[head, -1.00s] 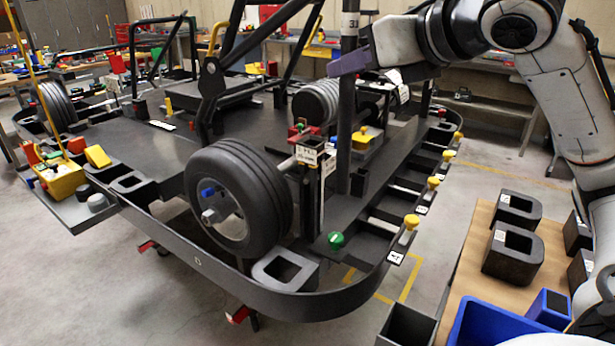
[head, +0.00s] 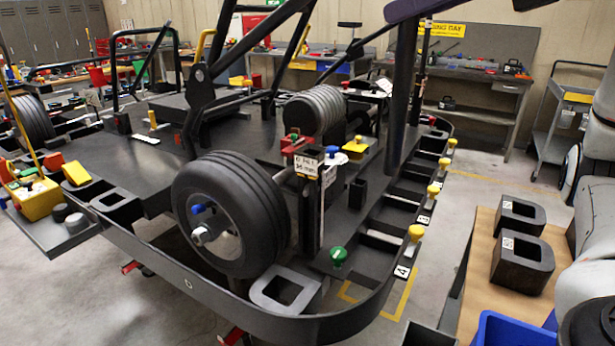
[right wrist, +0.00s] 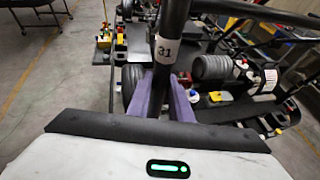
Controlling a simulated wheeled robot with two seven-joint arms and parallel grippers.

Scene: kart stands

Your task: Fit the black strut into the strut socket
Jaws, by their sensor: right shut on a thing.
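The black strut (head: 403,95) hangs nearly upright at the top of the head view, its upper part cut off by the frame. My right gripper (head: 408,10) is mostly out of the head view; its purple fingers show at the top edge. In the right wrist view the purple fingers (right wrist: 160,95) are shut around the strut (right wrist: 171,45), just below its white "31" label. A small black square cup (head: 357,193), which looks like the strut socket, stands on the kart deck left of and below the strut's lower end. My left gripper is not in view.
Yellow knobs (head: 416,232) line the kart's right edge. Dark blocks (head: 522,264) and a blue bin (head: 512,330) are on the bench at right.

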